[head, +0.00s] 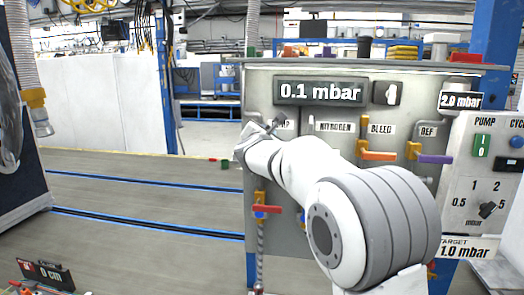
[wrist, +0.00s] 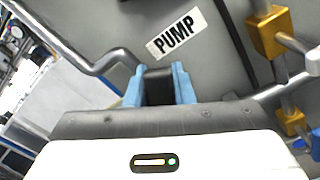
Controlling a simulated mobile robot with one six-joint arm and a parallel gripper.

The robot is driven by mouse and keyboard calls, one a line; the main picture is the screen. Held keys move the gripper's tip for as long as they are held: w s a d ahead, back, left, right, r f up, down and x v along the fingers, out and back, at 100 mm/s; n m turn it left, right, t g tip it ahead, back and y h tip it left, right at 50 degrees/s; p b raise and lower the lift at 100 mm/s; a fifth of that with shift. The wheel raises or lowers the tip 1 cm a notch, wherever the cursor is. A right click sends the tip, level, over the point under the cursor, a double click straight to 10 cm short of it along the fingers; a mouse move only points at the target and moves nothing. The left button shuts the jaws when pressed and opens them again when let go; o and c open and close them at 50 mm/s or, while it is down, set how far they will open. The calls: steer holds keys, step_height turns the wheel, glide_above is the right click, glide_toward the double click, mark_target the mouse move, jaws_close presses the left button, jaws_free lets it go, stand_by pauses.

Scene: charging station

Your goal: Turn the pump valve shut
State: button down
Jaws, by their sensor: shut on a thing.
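The pump valve's dark handle (wrist: 158,88) sits between the two light-blue fingers of my gripper (wrist: 158,72) in the wrist view. The fingers are closed on it from both sides. The PUMP label (wrist: 173,36) is on the grey panel just beyond the fingertips. In the head view my gripper (head: 256,131) is at the upper left of the panel (head: 285,72), beside the partly hidden PUMP label (head: 288,124). My arm hides most of the pump valve there, so its angle is hard to tell.
The main display (head: 320,92) reads 0.1 mbar; a smaller display (head: 461,100) reads 2.0 mbar. An orange bleed handle (head: 378,155), a purple REF handle (head: 435,159) and a red handle (head: 267,209) stick out nearby. A bent metal pipe (wrist: 85,58) runs left of the fingers.

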steer(key=d+f+m+b, duration=0.1)
steer(key=m+b, duration=0.3)
steer(key=b, duration=0.1)
steer(key=d+f+m+b, duration=0.1)
steer(key=f+m+b, duration=0.1)
steer(key=b, duration=0.4)
steer(key=f+m+b, duration=0.2)
steer(key=m+b, duration=0.3)
steer(key=b, duration=0.1)
steer(key=shift+s+d+f+m, duration=0.1)
steer(key=shift+s+d+m, duration=0.2)
steer(key=shift+d, duration=0.1)
steer(key=shift+b, duration=0.3)
steer(key=c, duration=1.2)
jaws_free()
steer(key=shift+c, duration=0.2)
steer(key=s+a+b, duration=0.1)
steer(key=s, duration=0.6)
steer(key=shift+s+a+b, duration=0.25)
steer(key=shift+b, duration=0.1)
